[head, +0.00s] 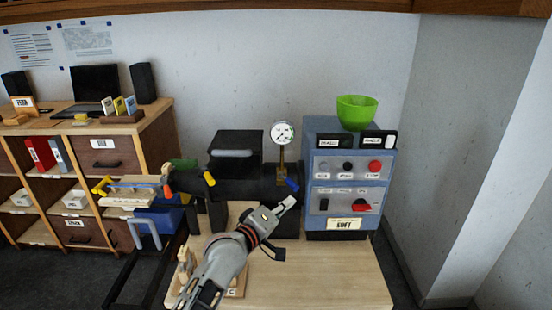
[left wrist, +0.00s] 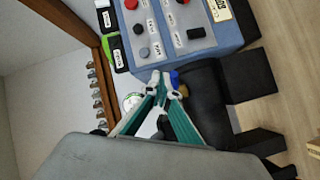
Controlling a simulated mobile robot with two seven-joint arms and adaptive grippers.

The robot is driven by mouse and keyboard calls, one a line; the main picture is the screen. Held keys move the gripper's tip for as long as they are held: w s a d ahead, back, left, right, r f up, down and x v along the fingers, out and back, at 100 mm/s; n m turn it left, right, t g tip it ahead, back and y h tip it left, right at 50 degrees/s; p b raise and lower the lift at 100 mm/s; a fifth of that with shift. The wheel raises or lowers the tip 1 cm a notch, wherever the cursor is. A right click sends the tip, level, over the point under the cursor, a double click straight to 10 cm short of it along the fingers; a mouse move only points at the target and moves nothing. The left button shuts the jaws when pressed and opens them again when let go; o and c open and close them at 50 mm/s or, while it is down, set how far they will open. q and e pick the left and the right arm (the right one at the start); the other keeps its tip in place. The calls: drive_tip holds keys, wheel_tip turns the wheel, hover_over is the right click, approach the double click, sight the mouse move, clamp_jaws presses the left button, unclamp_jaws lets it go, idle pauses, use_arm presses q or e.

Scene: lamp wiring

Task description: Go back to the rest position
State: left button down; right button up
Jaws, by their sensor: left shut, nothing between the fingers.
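My left gripper (head: 288,203) reaches up from the bottom of the head view, over the wooden table (head: 330,275). Its fingers are shut with nothing between them. The tips are in front of the black machine (head: 235,183) and left of the blue-grey control box (head: 348,215). In the left wrist view, the gripper (left wrist: 166,80) shows its green fingers closed together, with the control box (left wrist: 205,45) just beyond. Whether the tips touch anything is hard to tell. My right gripper is not in view.
A pressure gauge (head: 283,133) stands behind the tips. A green bowl (head: 356,112) sits on the control box. A wooden shelf unit (head: 155,140) is at left, with a blue bin (head: 158,217) near it. The table's right front is clear; a wall is at right.

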use_arm(q)
drive_tip(key=s+a+f+m+y, duration=0.2)
drive_tip(key=s+a+f+y, duration=0.1)
drive_tip(key=s+a+f, duration=0.65)
drive_tip(key=s+a+f+m+y, duration=0.15)
drive_tip(key=s+a+f, duration=0.4)
drive_tip(key=f, duration=0.65)
drive_tip(key=s+a+f+m+g+y, duration=0.1)
drive_tip(key=s+a+f+m, duration=0.1)
drive_tip(key=s, duration=0.5)
drive_tip(key=s+a+f+m+g+y, duration=0.1)
drive_tip(key=s+a+f, duration=0.3)
drive_tip(key=s+a, duration=0.3)
drive_tip(key=s+a+f+m+y, duration=0.2)
drive_tip(key=s+a+f, duration=0.1)
drive_tip(key=s, duration=0.3)
drive_tip(key=shift+s+a+f+m+g, duration=0.35)
drive_tip(key=shift+s+a+f+g, duration=0.05)
drive_tip(key=shift+a, duration=0.45)
